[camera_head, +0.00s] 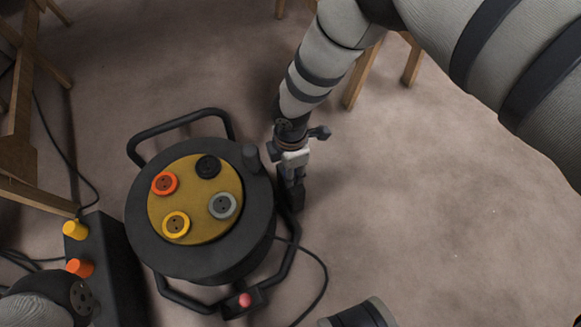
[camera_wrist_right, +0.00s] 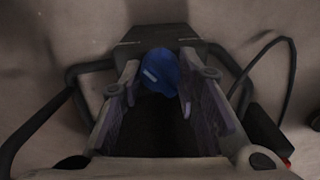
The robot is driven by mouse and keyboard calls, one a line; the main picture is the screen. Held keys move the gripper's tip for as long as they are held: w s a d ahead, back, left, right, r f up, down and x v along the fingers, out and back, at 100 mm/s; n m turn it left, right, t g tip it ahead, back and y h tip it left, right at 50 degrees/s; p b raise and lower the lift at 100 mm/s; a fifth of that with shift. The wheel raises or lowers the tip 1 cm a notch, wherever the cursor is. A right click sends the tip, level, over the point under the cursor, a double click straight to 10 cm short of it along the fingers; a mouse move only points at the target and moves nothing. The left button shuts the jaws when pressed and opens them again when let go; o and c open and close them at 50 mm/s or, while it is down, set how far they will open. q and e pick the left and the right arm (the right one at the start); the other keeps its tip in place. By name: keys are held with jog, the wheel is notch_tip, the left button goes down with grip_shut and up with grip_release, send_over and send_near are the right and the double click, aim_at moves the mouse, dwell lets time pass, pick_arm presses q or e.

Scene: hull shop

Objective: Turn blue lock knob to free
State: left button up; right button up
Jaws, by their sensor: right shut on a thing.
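The blue lock knob (camera_wrist_right: 161,72) shows in the right wrist view, with a pale mark on its face, against a dark housing. My right gripper (camera_wrist_right: 158,80) has a finger on each side of the knob and is shut on it. In the head view my right gripper (camera_head: 291,198) reaches down at the right side of the black cable reel (camera_head: 256,225), and the knob is hidden there. Which way the pale mark points relative to free cannot be told. My left gripper is not in view.
The reel's yellow face (camera_head: 197,196) carries orange, black, grey and yellow sockets. A red button (camera_head: 245,299) sits at its front frame. A black box (camera_head: 117,270) with yellow and orange plugs stands at left.

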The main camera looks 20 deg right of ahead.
jog(key=shift+n, duration=0.5)
jog(key=o, duration=1.2)
jog(key=shift+r, duration=0.1)
notch_tip(320, 180, up, 12)
jog(key=shift+f, duration=0.1)
